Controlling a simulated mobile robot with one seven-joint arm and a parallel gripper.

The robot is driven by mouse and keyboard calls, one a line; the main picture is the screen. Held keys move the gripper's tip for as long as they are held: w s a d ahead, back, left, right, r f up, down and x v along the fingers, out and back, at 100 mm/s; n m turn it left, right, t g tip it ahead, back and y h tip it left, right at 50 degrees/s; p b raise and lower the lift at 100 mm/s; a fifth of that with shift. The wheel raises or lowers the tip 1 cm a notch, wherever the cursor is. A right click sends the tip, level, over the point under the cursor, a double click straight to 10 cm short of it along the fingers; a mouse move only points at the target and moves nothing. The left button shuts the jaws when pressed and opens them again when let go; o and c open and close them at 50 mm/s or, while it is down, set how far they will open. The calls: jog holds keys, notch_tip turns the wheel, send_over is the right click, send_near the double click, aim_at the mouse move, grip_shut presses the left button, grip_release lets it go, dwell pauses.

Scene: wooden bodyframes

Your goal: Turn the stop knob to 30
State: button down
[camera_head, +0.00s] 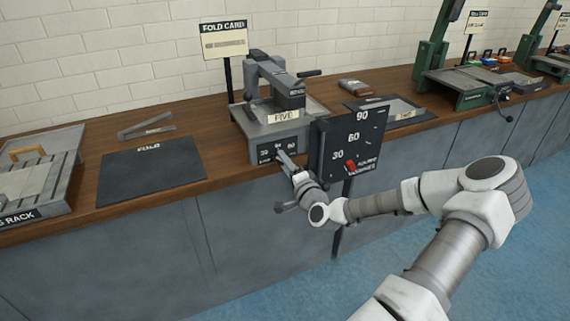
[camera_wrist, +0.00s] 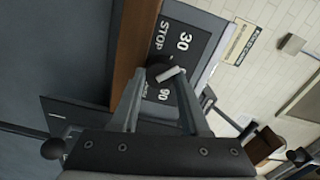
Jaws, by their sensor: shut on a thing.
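The stop knob (camera_wrist: 155,71) is a dark round knob with a pale bar, on a black dial plate (camera_wrist: 185,43) marked STOP, 30 and 90 in the wrist view. The bar slants towards the right side of the plate; which mark it meets I cannot tell. My gripper (camera_wrist: 160,75) is shut on the knob, a finger on each side. In the head view, my gripper (camera_head: 283,157) reaches the dial plate (camera_head: 266,151) on the front of the grey folding machine (camera_head: 270,122) and hides the knob.
A black gauge board (camera_head: 335,135) marked 30, 60 and 90 stands right of my gripper, close to my arm; its red pointer (camera_head: 351,167) sits low, near the 30. A dark mat (camera_head: 150,172) lies left on the wooden bench. Green machines (camera_head: 465,85) stand far right.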

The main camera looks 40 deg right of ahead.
jog(key=shift+n, duration=1.2)
jog(key=shift+c, duration=2)
grip_release()
jog(key=shift+s, duration=0.15)
jog(key=p+v, duration=0.2)
jog(key=v, duration=1.5)
jog(key=shift+a, duration=0.15)
